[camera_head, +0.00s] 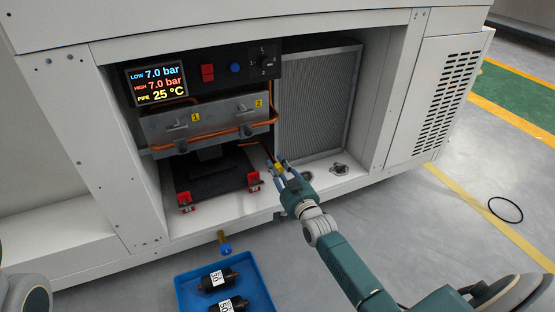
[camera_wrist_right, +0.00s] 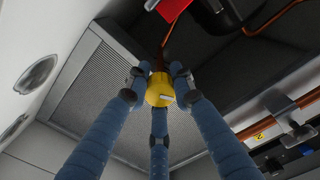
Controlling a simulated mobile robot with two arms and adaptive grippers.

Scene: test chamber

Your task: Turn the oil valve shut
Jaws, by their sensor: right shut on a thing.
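The oil valve is a small yellow knob (camera_head: 278,168) low inside the open cabinet, right of a black unit with red fittings. In the right wrist view the yellow knob (camera_wrist_right: 160,90) sits in the middle, with a pale bar mark on its face. My right gripper (camera_head: 281,168) reaches in from the lower right, and its blue fingers (camera_wrist_right: 160,88) are closed around the knob from both sides and below. The valve's body behind the knob is mostly hidden. My left gripper is not seen; only part of my left side shows at the lower left edge.
A display (camera_head: 157,83) reads 7.0 bar, 7.0 bar and 25 °C. A metal bracket (camera_head: 208,122) with copper pipe is above the black unit (camera_head: 212,176). A finned panel (camera_head: 318,105) stands behind right. A blue tray (camera_head: 187,290) with black cylinders lies on the floor in front.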

